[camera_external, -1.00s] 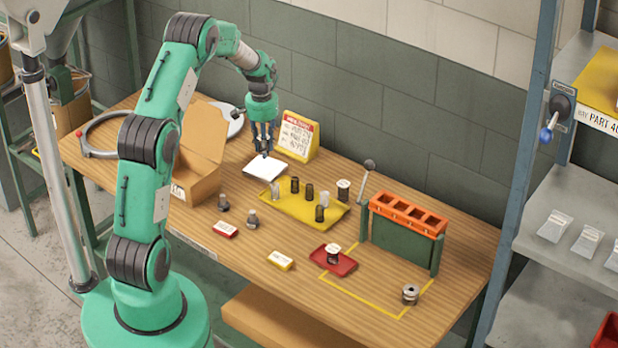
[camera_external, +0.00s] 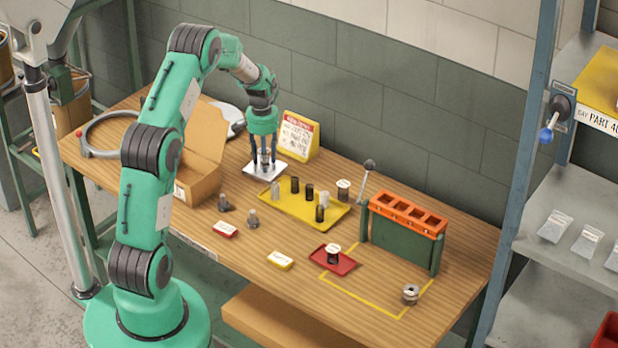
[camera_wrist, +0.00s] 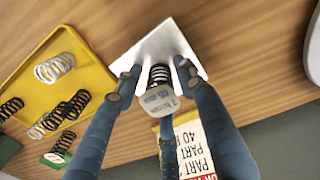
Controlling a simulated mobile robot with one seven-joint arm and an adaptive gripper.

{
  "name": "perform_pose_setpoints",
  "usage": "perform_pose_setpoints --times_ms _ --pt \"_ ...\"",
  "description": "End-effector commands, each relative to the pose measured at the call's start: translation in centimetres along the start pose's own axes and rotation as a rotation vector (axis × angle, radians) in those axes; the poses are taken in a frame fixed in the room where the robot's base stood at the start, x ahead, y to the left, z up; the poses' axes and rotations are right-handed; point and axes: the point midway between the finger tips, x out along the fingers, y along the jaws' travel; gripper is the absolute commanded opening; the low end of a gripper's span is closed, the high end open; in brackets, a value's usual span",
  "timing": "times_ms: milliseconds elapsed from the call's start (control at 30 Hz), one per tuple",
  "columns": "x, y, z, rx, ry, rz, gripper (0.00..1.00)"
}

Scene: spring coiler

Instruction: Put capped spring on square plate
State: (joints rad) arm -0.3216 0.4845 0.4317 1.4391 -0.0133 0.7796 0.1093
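The white square plate (camera_external: 252,170) lies on the table beside the cardboard box. It also shows in the wrist view (camera_wrist: 183,45). A dark capped spring (camera_wrist: 160,76) with a pale, printed cap (camera_wrist: 160,101) stands upright over the plate, seemingly resting on it. It is small and partly hidden in the external view (camera_external: 264,157). My gripper (camera_external: 266,166) is low over the plate, its three blue fingers spread around the spring. In the wrist view two fingertips (camera_wrist: 158,70) show gaps to the spring; the third is partly hidden behind the cap.
A yellow tray (camera_external: 300,217) with several springs lies to the right of the plate. A yellow sign (camera_external: 298,137) stands close behind, and an open cardboard box (camera_external: 197,183) is at the left. A red tray (camera_external: 345,264) and an orange-topped rack (camera_external: 405,240) are farther right.

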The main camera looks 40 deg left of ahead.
Motion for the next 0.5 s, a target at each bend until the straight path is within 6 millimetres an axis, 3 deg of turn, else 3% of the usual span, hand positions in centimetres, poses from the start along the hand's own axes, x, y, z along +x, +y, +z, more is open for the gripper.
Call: perform_pose_setpoints --times_ms 500 --pt "-0.97 0.00 -0.04 0.000 0.001 0.000 0.44"
